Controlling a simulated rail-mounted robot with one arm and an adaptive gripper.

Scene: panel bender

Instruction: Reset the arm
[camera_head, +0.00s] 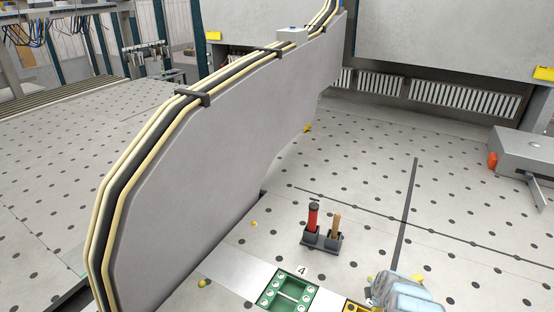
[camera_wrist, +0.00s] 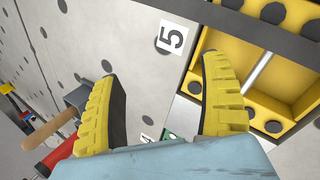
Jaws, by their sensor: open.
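My gripper (camera_wrist: 161,78) is open in the wrist view. Its two yellow ribbed fingers stand wide apart with nothing between them. Behind the gap are the perforated floor plate (camera_wrist: 135,40) and a label reading 5 (camera_wrist: 171,37). A yellow fixture (camera_wrist: 205,40) with dark round pads lies behind and beyond the right finger. In the head view my gripper (camera_head: 415,280) is at the lower right, mostly hidden by its pale blue cover. It is over or beside the yellow fixture (camera_head: 352,306), which is largely out of frame.
A dark holder (camera_head: 320,242) carries a red-handled tool (camera_head: 313,216) and a wooden-handled tool (camera_head: 335,226). A green fixture (camera_head: 273,291) labelled 4 lies in front. A large grey body (camera_head: 200,190) with cream hoses spans the left. A grey box (camera_head: 525,150) stands right.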

